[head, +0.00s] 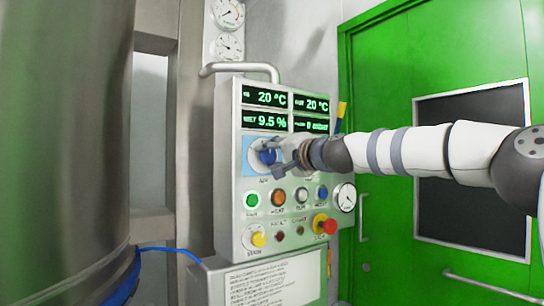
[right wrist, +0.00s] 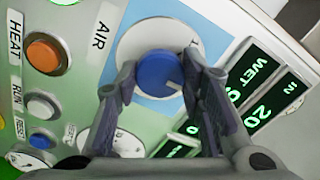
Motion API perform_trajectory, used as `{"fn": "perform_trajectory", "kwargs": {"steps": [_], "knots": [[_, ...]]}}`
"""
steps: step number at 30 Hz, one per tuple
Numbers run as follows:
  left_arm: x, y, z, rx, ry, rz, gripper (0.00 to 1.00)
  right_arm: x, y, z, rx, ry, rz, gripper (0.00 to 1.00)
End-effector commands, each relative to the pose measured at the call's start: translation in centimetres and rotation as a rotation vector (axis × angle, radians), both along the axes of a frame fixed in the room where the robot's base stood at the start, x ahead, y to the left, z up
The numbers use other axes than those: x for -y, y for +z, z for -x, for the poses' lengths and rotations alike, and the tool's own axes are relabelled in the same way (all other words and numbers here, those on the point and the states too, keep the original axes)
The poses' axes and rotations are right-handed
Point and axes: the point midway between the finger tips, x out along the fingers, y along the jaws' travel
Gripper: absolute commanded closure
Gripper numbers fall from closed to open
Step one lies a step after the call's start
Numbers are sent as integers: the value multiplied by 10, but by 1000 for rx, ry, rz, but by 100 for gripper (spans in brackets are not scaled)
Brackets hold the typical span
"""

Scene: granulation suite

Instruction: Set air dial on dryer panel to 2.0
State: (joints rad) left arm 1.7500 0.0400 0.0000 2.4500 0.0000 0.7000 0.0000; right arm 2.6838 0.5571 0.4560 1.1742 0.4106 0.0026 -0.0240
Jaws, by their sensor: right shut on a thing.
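The air dial (head: 267,156) is a blue round knob on a white disc with a blue backing, at the left of the dryer panel (head: 237,207). My left gripper is not in view.
Green displays (head: 265,97) sit above the dial. Below are a green button (head: 252,200), an orange button (head: 278,197), a yellow button (head: 259,239) and a red button (head: 329,226). A handle (head: 240,69) tops the panel. A steel vessel (head: 60,150) stands left, a green door (head: 390,220) right.

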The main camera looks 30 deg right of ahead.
Motion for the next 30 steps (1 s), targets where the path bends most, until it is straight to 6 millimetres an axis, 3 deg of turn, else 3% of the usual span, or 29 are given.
{"fn": "perform_trajectory", "kwargs": {"steps": [16,17,19,30], "knots": [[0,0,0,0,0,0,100,-1,1,0,-2,2,-21,92],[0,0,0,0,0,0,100,-1,1,0,-2,2,-21,60],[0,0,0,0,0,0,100,-1,1,0,-2,2,-21,44],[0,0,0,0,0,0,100,1,1,6,-2,0,-21,44]]}}
